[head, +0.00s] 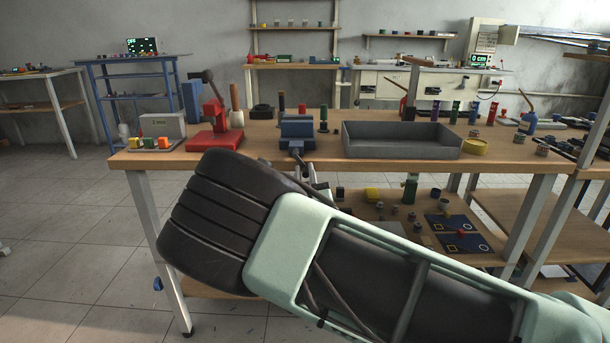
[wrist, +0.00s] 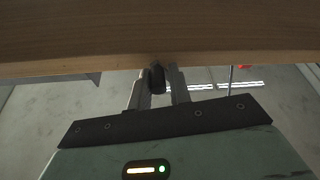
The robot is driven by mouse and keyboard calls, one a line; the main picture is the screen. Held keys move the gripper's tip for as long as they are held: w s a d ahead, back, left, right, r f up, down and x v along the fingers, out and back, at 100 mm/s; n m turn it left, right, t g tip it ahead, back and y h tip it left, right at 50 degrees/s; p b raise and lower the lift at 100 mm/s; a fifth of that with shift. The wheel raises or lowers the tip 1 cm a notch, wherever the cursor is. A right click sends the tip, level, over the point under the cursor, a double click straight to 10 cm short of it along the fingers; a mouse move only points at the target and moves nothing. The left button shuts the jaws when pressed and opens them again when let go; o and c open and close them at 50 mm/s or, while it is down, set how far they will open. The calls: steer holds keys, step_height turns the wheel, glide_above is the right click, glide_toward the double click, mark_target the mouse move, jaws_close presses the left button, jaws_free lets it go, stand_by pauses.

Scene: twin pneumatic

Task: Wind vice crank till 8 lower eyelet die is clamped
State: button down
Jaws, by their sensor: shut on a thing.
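The blue vice (head: 297,132) stands at the front edge of the wooden workbench, its screw end pointing towards me. Its crank is mostly hidden in the head view behind my arm. My gripper (head: 314,182) is just in front of and below the bench edge, partly hidden by my own wrist. In the wrist view my gripper (wrist: 158,88) has its two fingers closed around a dark, rounded crank handle (wrist: 157,77) just under the table edge. I cannot make out the lower eyelet die or whether it sits between the vice jaws.
The workbench (head: 330,160) has a grey tray (head: 400,148) right of the vice and a red press (head: 214,130) to the left. Small cylinders stand behind the vice. A lower shelf (head: 385,215) with small parts lies under the bench top.

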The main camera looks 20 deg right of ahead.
mark_target(279, 161)
steer(key=shift+d+r+m+h+b, duration=0.15)
steer(key=shift+m+h+b, duration=0.15)
steer(key=shift+m+h, duration=0.15)
